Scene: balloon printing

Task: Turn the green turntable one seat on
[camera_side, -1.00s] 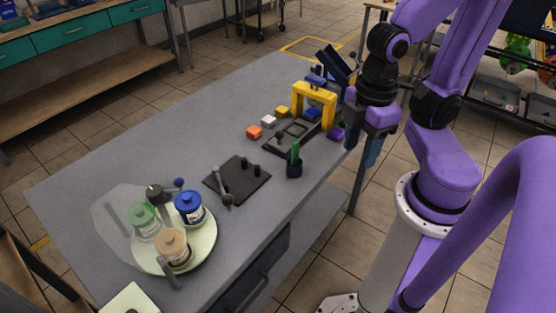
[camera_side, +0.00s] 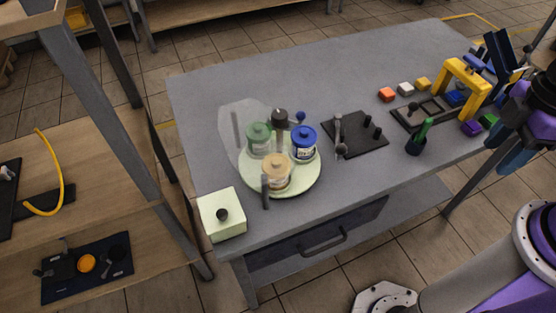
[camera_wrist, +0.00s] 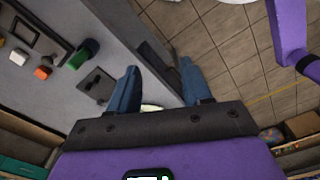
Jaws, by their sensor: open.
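The pale green turntable (camera_side: 300,185) lies on the near left part of the grey table in the side view. It carries a jar with a green lid (camera_side: 258,136), one with a blue lid (camera_side: 304,140) and one with a tan lid (camera_side: 275,170). A dark upright peg (camera_side: 266,193) stands at its front edge. My gripper is at the right edge in the side view, far from the turntable. In the wrist view my gripper (camera_wrist: 158,70) has its blue fingers apart, with nothing between them.
A pale box with a black knob (camera_side: 224,214) stands left of the turntable. A translucent grey panel (camera_side: 228,125) is behind it. The back table is clear.

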